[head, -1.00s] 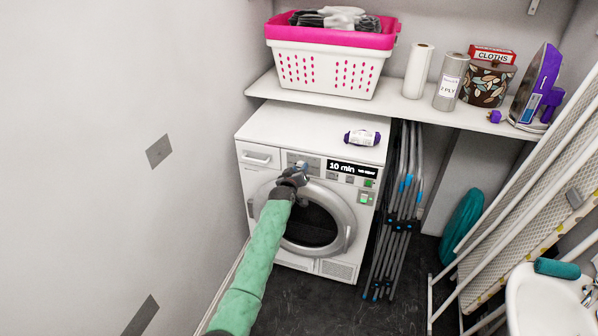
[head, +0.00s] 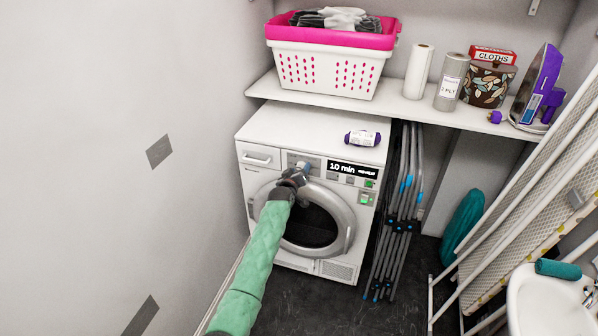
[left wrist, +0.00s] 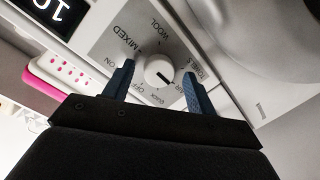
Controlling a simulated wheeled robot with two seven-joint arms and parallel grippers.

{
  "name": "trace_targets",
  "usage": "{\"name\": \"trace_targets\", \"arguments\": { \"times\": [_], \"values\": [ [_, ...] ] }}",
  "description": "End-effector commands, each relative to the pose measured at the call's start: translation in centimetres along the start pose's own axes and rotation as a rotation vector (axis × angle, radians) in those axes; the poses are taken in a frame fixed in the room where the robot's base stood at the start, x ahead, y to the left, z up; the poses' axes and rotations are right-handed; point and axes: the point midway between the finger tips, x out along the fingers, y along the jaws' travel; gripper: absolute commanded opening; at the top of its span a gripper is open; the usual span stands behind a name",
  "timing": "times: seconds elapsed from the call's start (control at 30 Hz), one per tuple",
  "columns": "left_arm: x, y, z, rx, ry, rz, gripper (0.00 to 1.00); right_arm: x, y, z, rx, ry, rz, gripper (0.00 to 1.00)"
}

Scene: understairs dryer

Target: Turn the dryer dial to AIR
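The white dryer (head: 262,185) stands against the back wall under the shelf, its panel display (head: 352,169) reading "10 min". My left gripper (head: 303,168) is at the left part of the panel and hides the dial in the head view. In the left wrist view the round white dial (left wrist: 157,66) sits between the two blue fingers of my left gripper (left wrist: 158,68), which are apart with gaps on both sides. The dial's dark mark points to the picture's lower right, towards a label partly hidden by the right finger. WOOL, MIXED and OFF are readable around it. My right gripper is out of view.
A purple-and-white item (head: 362,138) lies on the dryer top. A pink-rimmed basket (head: 325,75) and an iron (head: 537,85) stand on the shelf (head: 405,108). Folded grey racks (head: 397,220) lean close to the dryer's right side. The floor in front is clear.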

Motion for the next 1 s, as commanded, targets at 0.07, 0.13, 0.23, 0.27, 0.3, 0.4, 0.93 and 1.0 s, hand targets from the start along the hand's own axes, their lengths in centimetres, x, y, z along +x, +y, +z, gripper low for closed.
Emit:
{"name": "trace_targets", "arguments": {
  "times": [0.07, 0.13, 0.23, 0.27, 0.3, 0.4, 0.93, 1.0],
  "values": [
    [0.0, 0.0, 0.0, 0.0, 0.001, 0.0, 0.57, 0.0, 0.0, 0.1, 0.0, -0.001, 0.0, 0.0],
    [-0.1, 0.0, 0.0, 0.0, 0.001, 0.0, 0.57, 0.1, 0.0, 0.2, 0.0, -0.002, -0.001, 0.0],
    [-0.5, 0.0, 0.0, 0.0, 0.001, 0.001, 0.57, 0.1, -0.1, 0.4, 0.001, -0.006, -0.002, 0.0],
    [-0.8, 0.0, 0.0, 0.0, 0.002, 0.001, 0.57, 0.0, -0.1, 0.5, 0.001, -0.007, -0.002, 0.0],
    [-1.2, 0.0, 0.1, 0.0, 0.002, 0.001, 0.57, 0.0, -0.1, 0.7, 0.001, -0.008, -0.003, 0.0],
    [-2.5, -0.1, 0.1, 0.0, 0.001, 0.0, 0.57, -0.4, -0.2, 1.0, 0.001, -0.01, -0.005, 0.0],
    [-7.7, -0.1, 0.1, 0.0, 0.0, -0.001, 0.57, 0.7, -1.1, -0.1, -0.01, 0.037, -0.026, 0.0],
    [-7.8, -0.1, 0.1, 0.0, -0.001, -0.001, 0.57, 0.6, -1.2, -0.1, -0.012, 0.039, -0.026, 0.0]
  ]
}}
